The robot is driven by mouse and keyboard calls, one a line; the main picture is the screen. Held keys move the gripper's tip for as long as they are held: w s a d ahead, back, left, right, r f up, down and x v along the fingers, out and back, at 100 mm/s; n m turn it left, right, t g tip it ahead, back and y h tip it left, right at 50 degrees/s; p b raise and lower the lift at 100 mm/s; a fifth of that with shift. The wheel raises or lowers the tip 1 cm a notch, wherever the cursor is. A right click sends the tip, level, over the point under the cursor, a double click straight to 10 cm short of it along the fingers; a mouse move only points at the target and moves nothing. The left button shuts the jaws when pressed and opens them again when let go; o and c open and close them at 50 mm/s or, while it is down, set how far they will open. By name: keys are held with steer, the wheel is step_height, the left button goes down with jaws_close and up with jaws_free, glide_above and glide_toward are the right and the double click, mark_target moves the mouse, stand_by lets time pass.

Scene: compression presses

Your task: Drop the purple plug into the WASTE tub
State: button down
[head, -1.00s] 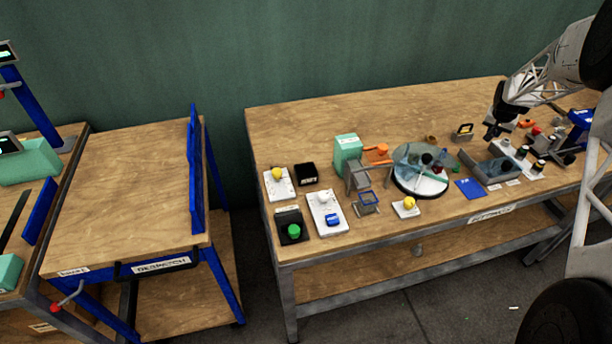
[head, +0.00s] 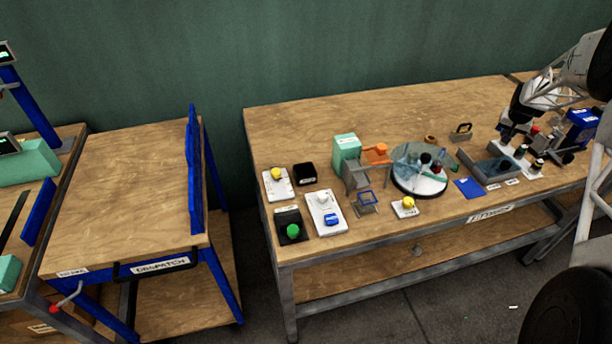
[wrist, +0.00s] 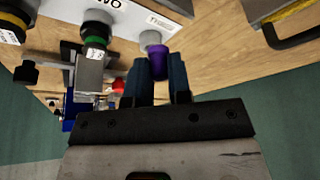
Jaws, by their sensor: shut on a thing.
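The purple plug (wrist: 157,63) is between my fingertips in the wrist view. My gripper (wrist: 156,72) is shut on it. A pale grey round piece (wrist: 150,40) is just beyond the plug, at the edge of a white plate (wrist: 135,14); I cannot tell whether plug and piece touch. In the head view my gripper (head: 506,139) is low over the right part of the table, above the back of a grey open tray (head: 490,167); the plug cannot be made out there. No tub with a readable WASTE label is in view.
A green-ringed black knob (wrist: 95,36) is left of the plug in the wrist view, and a dark handle (wrist: 298,36) is at upper right. A round clear-topped turntable (head: 420,170) stands left of the tray. The table's back left (head: 300,125) is clear.

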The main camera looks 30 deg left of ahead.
stand_by(0.3)
steer(key=s+a+r+n+y, duration=0.15)
steer(key=s+a, duration=0.45)
steer(key=a, duration=0.6)
steer(key=s+a+r+n, duration=0.2)
steer(key=s+a, duration=0.5)
steer(key=a, duration=0.4)
steer(key=s+a+r+n, duration=0.1)
steer(key=s+a, duration=0.5)
steer(key=a, duration=0.6)
steer(key=s+a, duration=0.4)
steer(key=s, duration=0.1)
steer(key=s+a+r+n, duration=0.1)
steer(key=s+a, duration=0.3)
steer(key=s, duration=0.1)
steer(key=s+a+r+n+y, duration=0.1)
steer(key=s+a, duration=0.3)
steer(key=s, duration=0.1)
steer(key=shift+a+n+g, duration=0.15)
steer(key=shift+n+g, duration=0.1)
steer(key=shift+g, duration=0.05)
steer(key=s+a+n, duration=0.1)
steer(key=s+a, duration=0.2)
steer(key=s, duration=0.3)
steer(key=s+a+r+n, duration=0.1)
steer(key=s+a, duration=0.2)
steer(key=s, duration=0.4)
steer(key=shift+s+a+g+y, duration=0.15)
steer(key=shift+a+g+y, duration=0.15)
steer(key=shift+a+y, duration=0.1)
